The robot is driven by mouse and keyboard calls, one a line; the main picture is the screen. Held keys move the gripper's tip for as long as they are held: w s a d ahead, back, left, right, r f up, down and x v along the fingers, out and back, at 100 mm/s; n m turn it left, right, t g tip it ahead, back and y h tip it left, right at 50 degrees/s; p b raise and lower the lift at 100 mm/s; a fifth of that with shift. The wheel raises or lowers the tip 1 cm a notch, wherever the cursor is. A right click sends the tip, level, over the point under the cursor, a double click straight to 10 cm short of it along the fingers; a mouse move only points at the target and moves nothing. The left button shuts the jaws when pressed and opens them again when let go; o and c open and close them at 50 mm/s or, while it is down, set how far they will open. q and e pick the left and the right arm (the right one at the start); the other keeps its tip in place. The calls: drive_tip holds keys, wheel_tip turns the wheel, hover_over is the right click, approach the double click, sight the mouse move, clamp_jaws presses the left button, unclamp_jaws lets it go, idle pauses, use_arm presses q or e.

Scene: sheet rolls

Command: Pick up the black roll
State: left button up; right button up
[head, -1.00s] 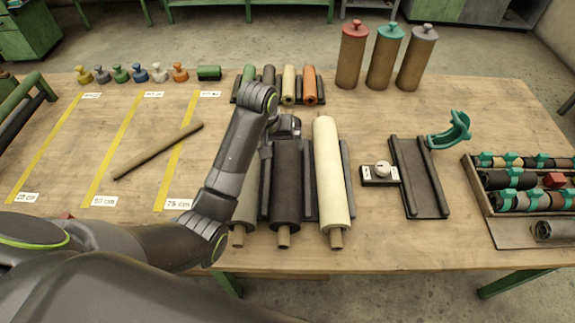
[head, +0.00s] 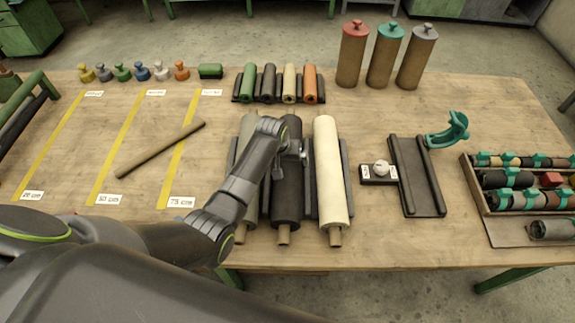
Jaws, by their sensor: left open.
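The large black roll (head: 286,203) lies lengthwise on a dark rack, with its brown core end showing at the front. It lies between a cream roll (head: 330,180) on its right and a grey-beige roll (head: 247,130) on its left, which my arm partly hides. My left gripper (head: 294,158) is open at the upper middle of the black roll. I cannot tell whether its fingers touch the roll. A smaller black roll (head: 269,80) sits in the back rack. My right gripper is not in view.
The back rack also holds small green, cream and orange rolls (head: 310,82). Three brown canisters (head: 383,58) stand at the back right. A brown stick (head: 160,150) lies across the yellow strips at left. An empty dark tray (head: 418,178) and a crate of rolls (head: 483,209) are at right.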

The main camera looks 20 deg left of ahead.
use_arm(q)
drive_tip(key=shift+x, duration=1)
drive_tip(key=c, duration=1.9)
drive_tip(key=shift+w+r, duration=0.25)
drive_tip(key=shift+c, duration=0.3)
drive_tip(key=shift+r, duration=0.1)
